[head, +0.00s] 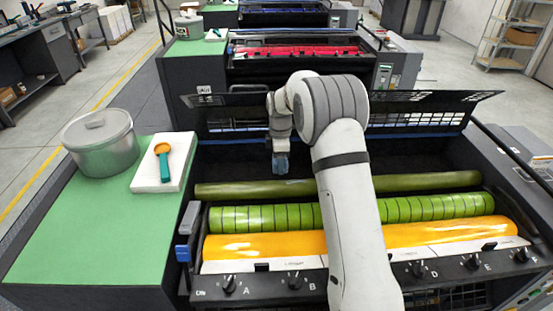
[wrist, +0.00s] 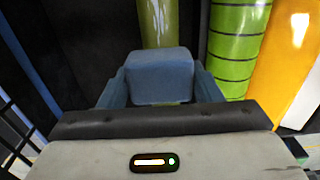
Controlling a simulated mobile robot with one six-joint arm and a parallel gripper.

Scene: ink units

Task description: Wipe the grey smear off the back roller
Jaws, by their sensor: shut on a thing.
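The back roller (head: 250,189) is a dull olive cylinder across the far side of the open ink unit; my arm hides part of it. In the wrist view the olive roller (wrist: 159,24) shows beyond the fingers. I cannot make out a grey smear on it in either view. My gripper (head: 281,168) is shut on a blue pad (wrist: 160,72), which sits between its two fingers. In the head view the gripper points down just above the back roller's far side. I cannot tell whether the pad touches the roller.
A striped green roller (head: 265,217) and a yellow ink roller (head: 265,246) lie nearer than the back roller. A knob panel (head: 325,285) runs along the front.

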